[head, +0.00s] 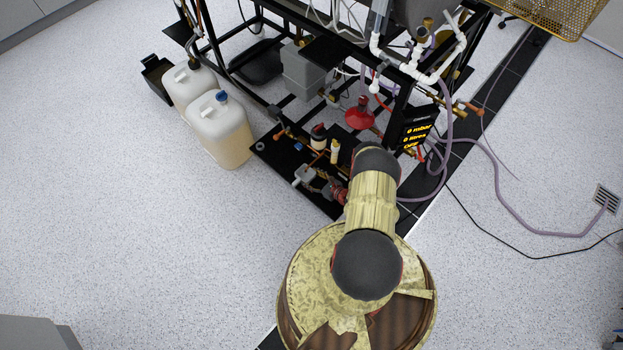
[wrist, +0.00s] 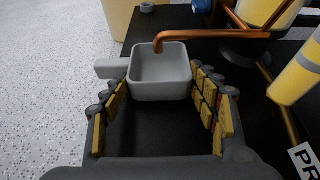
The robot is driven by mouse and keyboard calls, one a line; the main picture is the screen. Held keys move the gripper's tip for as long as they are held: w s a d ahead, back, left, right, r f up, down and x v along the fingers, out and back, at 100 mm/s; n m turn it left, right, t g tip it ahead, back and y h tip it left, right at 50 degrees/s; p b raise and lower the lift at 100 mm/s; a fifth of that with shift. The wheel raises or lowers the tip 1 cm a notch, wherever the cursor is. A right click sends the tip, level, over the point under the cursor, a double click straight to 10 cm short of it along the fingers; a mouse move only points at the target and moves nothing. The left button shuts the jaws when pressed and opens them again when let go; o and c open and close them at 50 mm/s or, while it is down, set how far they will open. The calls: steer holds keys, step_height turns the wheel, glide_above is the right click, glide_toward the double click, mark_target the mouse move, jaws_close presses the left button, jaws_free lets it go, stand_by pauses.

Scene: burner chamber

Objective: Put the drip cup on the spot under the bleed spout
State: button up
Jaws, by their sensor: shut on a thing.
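The drip cup (wrist: 160,92) is a small grey square cup with a stub handle pointing left. My gripper (wrist: 160,80) is shut on it, with one padded finger at each side. A copper bleed spout (wrist: 215,37) comes in from the right and bends down, its tip over the cup's far part in the wrist view. The cup looks upright at the black base plate (wrist: 133,40); I cannot tell whether it touches it. The spot under the spout is hidden. In the head view the cup (head: 303,175) shows beside my gripper (head: 318,184) near the plate's front edge.
A yellow-and-white cylinder (wrist: 298,80) and copper pipes stand close to the right of my gripper. Two pale jugs (head: 222,128) stand left of the frame rig. A red funnel-like part (head: 360,115) is behind. The speckled floor at left is clear.

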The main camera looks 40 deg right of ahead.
steer(key=shift+f, duration=0.15)
steer(key=o, duration=1.1)
steer(key=shift+o, duration=0.2)
steer(key=p+v, duration=0.3)
steer(key=v, duration=0.8)
steer(key=shift+s+r+p, duration=0.15)
steer(key=shift+r+p, duration=0.05)
steer(key=shift+p, duration=0.15)
steer(key=shift+s+r, duration=0.1)
steer(key=shift+s, duration=0.3)
